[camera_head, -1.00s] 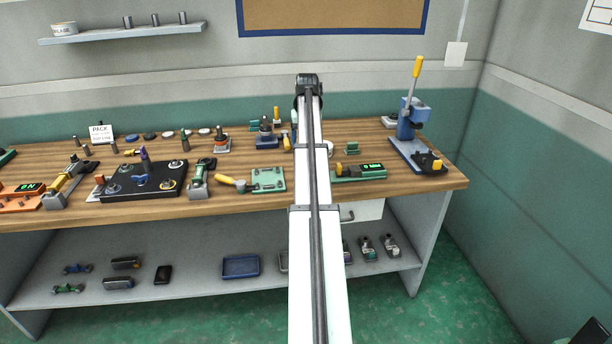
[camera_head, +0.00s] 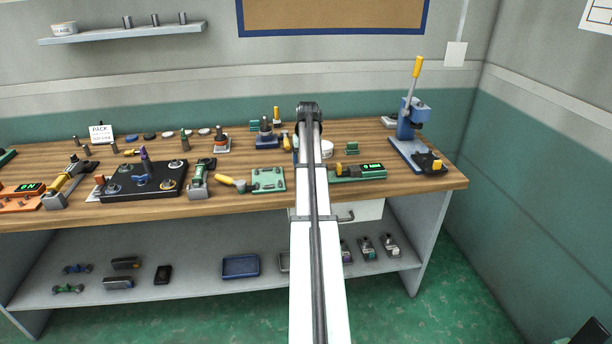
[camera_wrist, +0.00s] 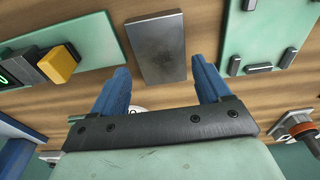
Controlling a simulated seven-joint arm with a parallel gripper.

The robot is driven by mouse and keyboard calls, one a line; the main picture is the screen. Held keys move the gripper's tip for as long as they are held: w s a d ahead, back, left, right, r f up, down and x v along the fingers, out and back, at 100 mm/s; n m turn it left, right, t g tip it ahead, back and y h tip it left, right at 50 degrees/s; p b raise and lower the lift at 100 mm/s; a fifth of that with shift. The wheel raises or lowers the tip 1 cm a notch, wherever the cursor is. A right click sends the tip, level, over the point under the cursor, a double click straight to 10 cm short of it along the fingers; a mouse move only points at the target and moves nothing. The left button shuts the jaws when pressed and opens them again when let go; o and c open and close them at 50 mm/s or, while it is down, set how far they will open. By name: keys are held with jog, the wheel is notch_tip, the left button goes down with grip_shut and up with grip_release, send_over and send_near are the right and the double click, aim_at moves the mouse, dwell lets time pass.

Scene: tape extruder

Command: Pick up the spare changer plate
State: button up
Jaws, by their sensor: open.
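A plain grey metal plate (camera_wrist: 155,47), apparently the spare changer plate, lies on the wooden bench in the wrist view. It is a small rectangular slab. My gripper (camera_wrist: 160,66) has two blue fingers, open and set apart. The near end of the plate shows in the gap between the fingertips, and I see no contact. In the head view my own arm hides the gripper and the plate.
A green plate with dark pegs (camera_wrist: 266,35) lies right of the grey plate in the wrist view. A green display unit with a yellow button (camera_wrist: 62,62) is on the left. A blue lever press (camera_head: 408,130) stands at the bench's right end.

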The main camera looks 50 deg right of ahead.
notch_tip(320, 180, down, 4)
jog(key=shift+w+d, duration=0.1)
jog(key=shift+w, duration=0.05)
jog(key=shift+c, duration=0.3)
jog(key=c, duration=1.2)
jog(key=shift+o, duration=0.2)
jog(key=shift+r, duration=0.15)
notch_tip(320, 180, up, 9)
jog(key=w+a+r, duration=0.2)
jog(key=w+a, duration=0.7)
jog(key=a, duration=0.2)
jog(key=shift+w, duration=0.3)
